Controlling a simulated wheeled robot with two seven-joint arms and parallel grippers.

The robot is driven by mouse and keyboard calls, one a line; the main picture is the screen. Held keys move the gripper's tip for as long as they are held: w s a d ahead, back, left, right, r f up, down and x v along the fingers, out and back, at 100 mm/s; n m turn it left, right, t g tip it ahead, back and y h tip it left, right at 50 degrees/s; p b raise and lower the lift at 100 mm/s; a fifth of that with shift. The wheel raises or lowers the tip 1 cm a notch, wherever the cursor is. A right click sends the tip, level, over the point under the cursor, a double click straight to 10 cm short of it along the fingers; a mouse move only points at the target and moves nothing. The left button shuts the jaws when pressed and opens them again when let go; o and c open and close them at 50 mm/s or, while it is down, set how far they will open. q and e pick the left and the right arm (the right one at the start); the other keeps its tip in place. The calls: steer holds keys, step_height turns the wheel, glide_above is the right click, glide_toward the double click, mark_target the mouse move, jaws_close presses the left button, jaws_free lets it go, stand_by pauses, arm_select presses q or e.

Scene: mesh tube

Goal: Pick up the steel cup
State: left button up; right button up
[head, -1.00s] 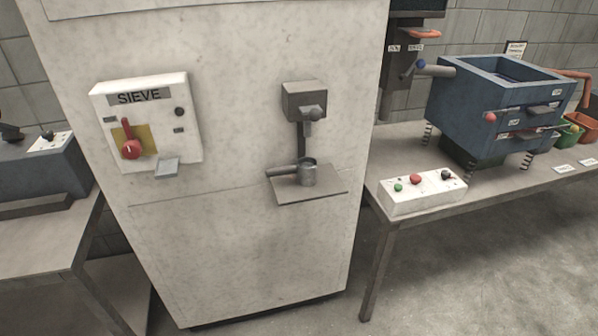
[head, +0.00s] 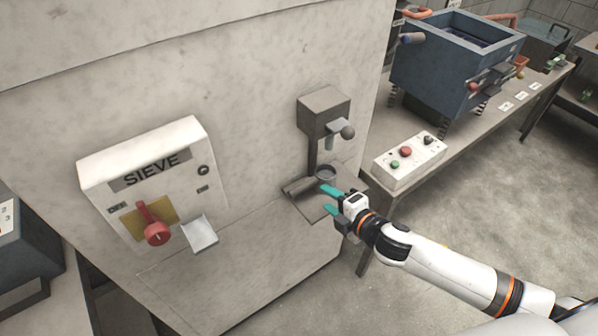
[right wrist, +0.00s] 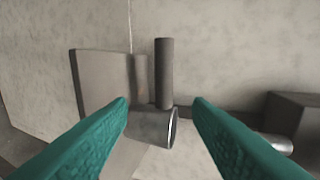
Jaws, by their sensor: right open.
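The steel cup (head: 326,174) stands on a small shelf (head: 309,208) on the front of the sieve cabinet, its handle (head: 299,186) pointing left. My right gripper (head: 329,199) is open and empty just in front of the cup, with its teal fingers pointing at it. In the right wrist view the cup (right wrist: 151,124) shows between the two open fingers, and its handle (right wrist: 164,74) sticks up in the picture. I see no finger clearly touching it. My left gripper is not in view.
A dispenser head (head: 324,111) with a spout overhangs the cup. The sieve panel (head: 150,185) with a red knob is to the left. A table at right carries a button box (head: 408,160) and a blue hopper machine (head: 455,62).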

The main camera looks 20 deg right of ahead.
mark_target(314, 185)
steer(key=x, duration=0.2)
steer(key=p+x, duration=0.1)
steer(key=x, duration=0.2)
steer(key=shift+w+d+r, duration=0.1)
steer(key=shift+w+d, duration=0.1)
steer(key=shift+w, duration=0.05)
steer(key=shift+w+a+p, duration=0.3)
steer(key=shift+w+p, duration=0.1)
steer(key=shift+w, duration=0.15)
steer(key=p+x, duration=0.1)
steer(key=x, duration=0.3)
steer(key=shift+w+d, duration=0.1)
steer(key=shift+d, duration=0.1)
steer(key=shift+w+a, duration=0.15)
steer(key=shift+w, duration=0.15)
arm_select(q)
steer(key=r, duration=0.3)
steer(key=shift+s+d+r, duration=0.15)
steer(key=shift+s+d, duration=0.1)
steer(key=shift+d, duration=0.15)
arm_select(e)
steer(key=shift+s, duration=0.1)
steer(key=shift+c, duration=0.5)
steer(key=shift+c, duration=1.4)
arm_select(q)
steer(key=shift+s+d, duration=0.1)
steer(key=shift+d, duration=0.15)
arm_select(e)
jaws_close()
